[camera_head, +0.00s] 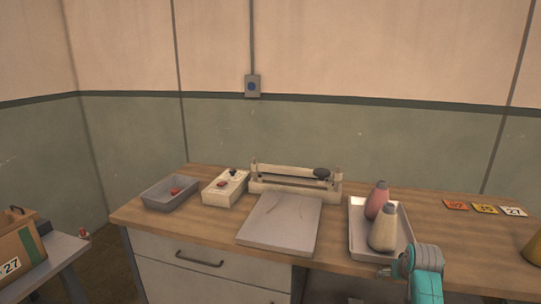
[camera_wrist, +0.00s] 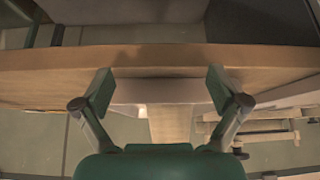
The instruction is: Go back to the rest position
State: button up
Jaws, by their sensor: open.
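My gripper shows in the wrist view (camera_wrist: 159,92) with its two fingers spread wide apart and nothing held between them. A wooden bench edge (camera_wrist: 50,62) crosses that view just beyond the fingertips; I cannot tell whether they touch it. In the head view, my teal and grey arm shows at the bottom right, in front of the bench (camera_head: 350,268) and close to the near right corner of a white tray (camera_head: 362,254). The fingers are not clear in the head view.
In the tray stand a pink bottle (camera_head: 377,203) and a cream bottle (camera_head: 384,231). Left of it are a sealer-like device (camera_head: 290,187), a grey plate (camera_head: 280,228), a switch box (camera_head: 224,188) and a grey bin (camera_head: 165,203). Numbered cards (camera_head: 485,208) lie right. A box (camera_head: 18,252) stands far left.

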jog(key=s+a+f+t, duration=0.1)
jog(key=s+a+f, duration=0.3)
jog(key=s+f, duration=0.3)
jog(key=s+a+f+t, duration=0.1)
jog(key=s+a+f, duration=0.4)
jog(key=f, duration=0.4)
jog(key=s+a+f+n+t, duration=0.1)
jog(key=s+a+f, duration=0.15)
jog(key=s, duration=0.55)
jog(key=s+a+f+t, duration=0.1)
jog(key=s+a+f, duration=0.15)
jog(key=s, duration=0.65)
jog(key=s+a+r+t, duration=0.1)
jog(key=s+a+r, duration=0.2)
jog(key=s, duration=0.7)
jog(key=s+a+r+t, duration=0.1)
jog(key=s+a+r, duration=0.15)
jog(key=s, duration=0.65)
jog(key=s+a+r+n+t+y, duration=0.1)
jog(key=s+r+t, duration=0.1)
jog(key=s+r, duration=1.1)
notch_tip(320, 180, up, 3)
jog(key=shift+s+a+r+n+y, duration=0.2)
jog(key=shift+s+a+n+y, duration=0.1)
jog(key=shift+s+a, duration=0.1)
